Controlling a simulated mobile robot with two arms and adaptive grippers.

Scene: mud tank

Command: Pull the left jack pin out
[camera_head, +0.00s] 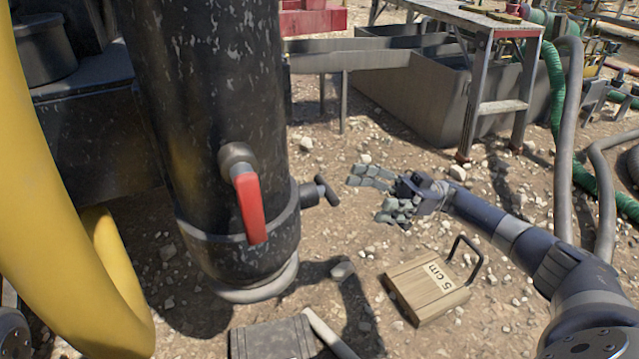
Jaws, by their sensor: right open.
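A dark T-handled pin (326,190) sticks out from a short boss on the right side of a large black, scuffed cylinder (215,90). It looks like the jack pin, and its handle is fully visible. My right gripper (366,196) is open and empty, a little to the right of the T-handle. Its fingers point left toward the handle, and a gap shows between them. My left gripper is out of the picture.
A red lever (250,207) hangs on the cylinder's front. A thick yellow hose (60,200) fills the left side. A wooden block marked "5 cm" (428,291) with a dark handle lies on the gravel. A metal stand (490,90) and grey tank are behind.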

